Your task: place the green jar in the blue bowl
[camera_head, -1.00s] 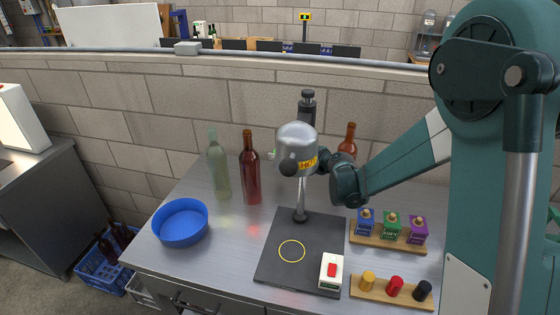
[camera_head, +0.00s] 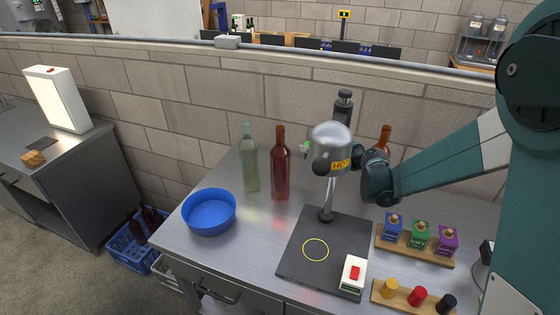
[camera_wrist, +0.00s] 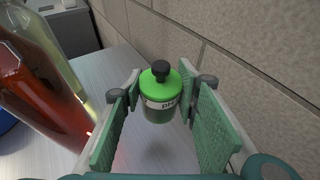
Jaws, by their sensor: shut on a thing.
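The green jar (camera_wrist: 158,104) with a black knob and a white label sits between the green pads of my gripper (camera_wrist: 162,85) in the wrist view. My gripper is shut on it. In the head view only a small green and white part (camera_head: 305,149) shows behind the hot lamp, right of the red bottle; my gripper is mostly hidden there. The empty blue bowl (camera_head: 208,221) stands at the left of the steel bench. A blue edge (camera_wrist: 5,122) shows at the left of the wrist view.
A pale green bottle (camera_head: 249,163) and a red bottle (camera_head: 280,170) stand between the jar and the bowl. The lamp marked HOT (camera_head: 331,146) overhangs a dark plate (camera_head: 340,226). Another brown bottle (camera_head: 384,140) stands right, with two wooden racks (camera_head: 410,246) in front. The wall is close behind.

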